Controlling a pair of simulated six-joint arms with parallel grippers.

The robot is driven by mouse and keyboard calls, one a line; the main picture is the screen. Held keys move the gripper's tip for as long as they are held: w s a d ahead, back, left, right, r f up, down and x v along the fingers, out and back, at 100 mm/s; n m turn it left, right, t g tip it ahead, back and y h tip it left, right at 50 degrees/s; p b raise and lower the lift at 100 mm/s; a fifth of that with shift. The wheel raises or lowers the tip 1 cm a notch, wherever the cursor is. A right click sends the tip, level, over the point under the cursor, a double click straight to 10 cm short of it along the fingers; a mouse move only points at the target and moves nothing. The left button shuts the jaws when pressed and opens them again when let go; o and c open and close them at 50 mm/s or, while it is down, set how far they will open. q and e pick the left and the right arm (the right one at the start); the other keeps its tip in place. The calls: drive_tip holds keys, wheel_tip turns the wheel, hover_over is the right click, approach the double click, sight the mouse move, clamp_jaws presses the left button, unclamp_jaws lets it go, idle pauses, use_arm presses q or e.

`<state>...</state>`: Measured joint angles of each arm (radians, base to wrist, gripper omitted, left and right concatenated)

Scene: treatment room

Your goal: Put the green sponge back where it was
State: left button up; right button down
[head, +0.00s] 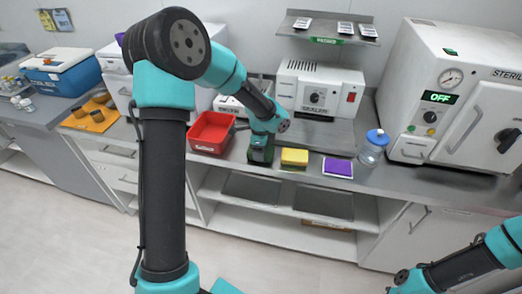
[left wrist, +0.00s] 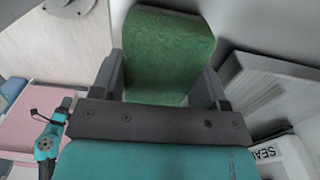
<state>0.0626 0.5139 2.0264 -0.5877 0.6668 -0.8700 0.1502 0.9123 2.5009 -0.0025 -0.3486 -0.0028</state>
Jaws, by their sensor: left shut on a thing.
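My left gripper (head: 261,150) is shut on the green sponge (left wrist: 170,50). In the left wrist view the sponge stands between the two grey fingers, its broad textured face towards the camera. In the head view the gripper points down at the counter, just left of the yellow sponge (head: 294,157). The held sponge is hard to make out there, and I cannot tell whether it touches the counter. A purple sponge or pad (head: 338,167) lies right of the yellow one. My right arm enters at the lower right; its gripper is out of view.
A red bin (head: 211,132) stands left of the gripper. The sealer (head: 318,90) is behind, under a small wall shelf (head: 325,27). A blue-lidded jar (head: 373,147) and the steriliser (head: 455,95) stand to the right. Open shelves (head: 280,215) are below the counter.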

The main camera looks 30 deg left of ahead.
use_arm(q)
drive_tip(key=shift+f, duration=0.2)
drive_tip(key=shift+f, duration=0.1)
drive_tip(key=o, duration=1)
drive_tip(key=shift+c, duration=0.2)
wheel_tip(320, 180, up, 12)
idle(0.6)
